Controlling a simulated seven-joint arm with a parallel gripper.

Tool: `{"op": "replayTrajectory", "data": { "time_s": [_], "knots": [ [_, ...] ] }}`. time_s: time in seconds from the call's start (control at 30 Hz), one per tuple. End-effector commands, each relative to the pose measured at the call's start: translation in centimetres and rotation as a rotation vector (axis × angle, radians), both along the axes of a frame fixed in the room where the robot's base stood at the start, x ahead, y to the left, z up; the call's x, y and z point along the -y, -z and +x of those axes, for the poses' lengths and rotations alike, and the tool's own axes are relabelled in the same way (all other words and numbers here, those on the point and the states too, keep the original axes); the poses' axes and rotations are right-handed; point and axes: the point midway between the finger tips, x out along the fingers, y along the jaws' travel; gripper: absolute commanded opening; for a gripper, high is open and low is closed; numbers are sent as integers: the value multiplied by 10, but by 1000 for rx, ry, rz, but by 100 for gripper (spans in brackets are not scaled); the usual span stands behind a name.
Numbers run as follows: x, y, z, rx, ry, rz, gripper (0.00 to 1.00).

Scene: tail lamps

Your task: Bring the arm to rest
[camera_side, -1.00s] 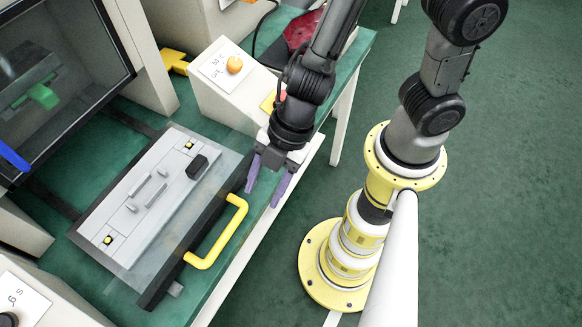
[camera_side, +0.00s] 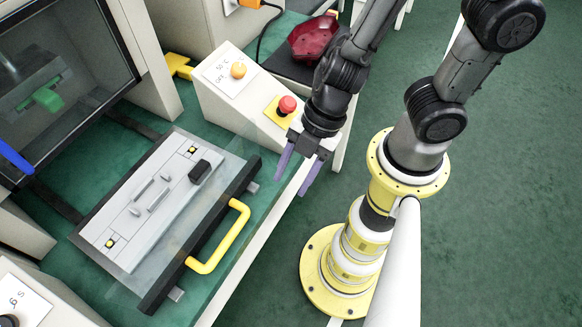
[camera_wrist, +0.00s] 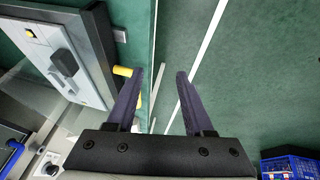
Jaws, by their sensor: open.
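My gripper (camera_side: 295,178) is open and empty, with its two purple fingers apart. In the side view it hangs over the bench's right edge, right of the yellow handle (camera_side: 235,240) and below the red button (camera_side: 287,105). The wrist view also shows my gripper (camera_wrist: 158,75) open, with green floor between the fingers. The sliding tray (camera_side: 215,225) with the grey fixture plate (camera_side: 150,200) lies on the bench, left of the gripper and apart from it. Part of the yellow handle shows behind the left finger in the wrist view (camera_wrist: 123,71).
A dark red tail lamp (camera_side: 313,38) lies on a dark mat at the back. A blue crate (camera_wrist: 290,166) sits low right in the wrist view.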

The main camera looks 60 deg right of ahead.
Motion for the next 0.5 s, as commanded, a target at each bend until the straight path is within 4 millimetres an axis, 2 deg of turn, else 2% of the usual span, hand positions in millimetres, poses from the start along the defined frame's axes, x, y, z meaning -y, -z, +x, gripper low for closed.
{"op": "replayTrajectory", "data": {
  "time_s": [0.17,0.27,0.33,0.4,0.5],
  "knots": [
    [15,-13,26,64,139,-8,52],
    [40,-30,50,122,314,-22,52],
    [69,-57,73,188,498,-32,52],
    [103,-85,85,228,702,-38,52],
    [149,-121,80,231,994,-24,52]
  ]
}}
